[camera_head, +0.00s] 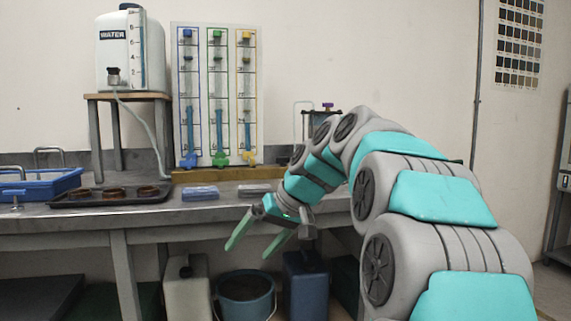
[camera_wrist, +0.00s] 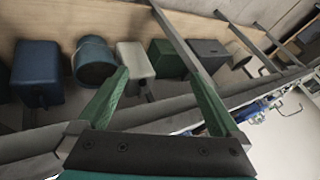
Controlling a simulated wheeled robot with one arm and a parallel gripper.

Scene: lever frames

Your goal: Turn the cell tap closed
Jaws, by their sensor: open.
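A panel (camera_head: 214,97) stands upright at the back of the bench with three vertical tubes framed in blue, green and yellow. At its foot are a blue tap (camera_head: 188,160), a green tap (camera_head: 220,159) and a yellow tap (camera_head: 249,157). I cannot read which one is marked cell, nor tell how far each is turned. My gripper (camera_head: 252,246) is open and empty, in front of the bench edge, below and apart from the taps. Its green fingers also show spread in the wrist view (camera_wrist: 159,76), which holds no tap I can make out.
A white water tank (camera_head: 120,58) stands on a raised stand at the left. A dark tray (camera_head: 75,199) and blue tray (camera_head: 40,183) lie on the bench (camera_head: 75,222). A purple-topped apparatus (camera_head: 327,106) is partly hidden by my arm. A bucket (camera_head: 245,297) and canisters stand underneath.

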